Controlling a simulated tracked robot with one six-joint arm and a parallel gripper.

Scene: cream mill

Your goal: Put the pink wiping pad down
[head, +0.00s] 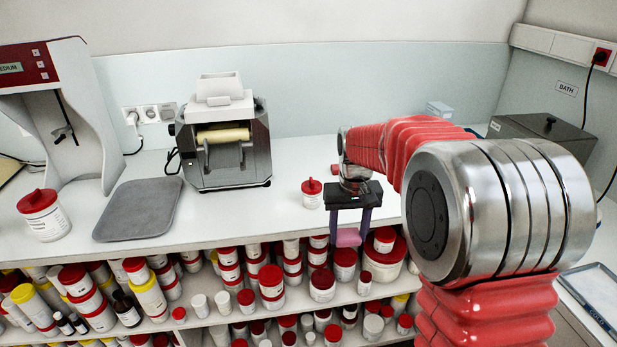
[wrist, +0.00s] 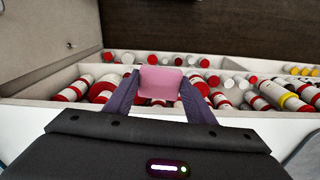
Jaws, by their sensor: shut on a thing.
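The pink wiping pad (head: 347,237) is between the fingers of my gripper (head: 349,229) in the head view. It hangs in front of the white counter's front edge, with the shelves of jars behind it. In the wrist view the pink pad (wrist: 160,82) sits between the two purple fingers of my gripper (wrist: 161,88). The gripper is shut on the pad, and the pad touches no surface that I can see.
The white counter (head: 285,215) carries a grey mat (head: 138,209), a roller mill (head: 222,140), a large red-lidded jar (head: 43,214) and a small red-lidded jar (head: 312,194). A dark box (head: 540,135) stands at right. Shelves below the counter hold many jars. The counter's middle is clear.

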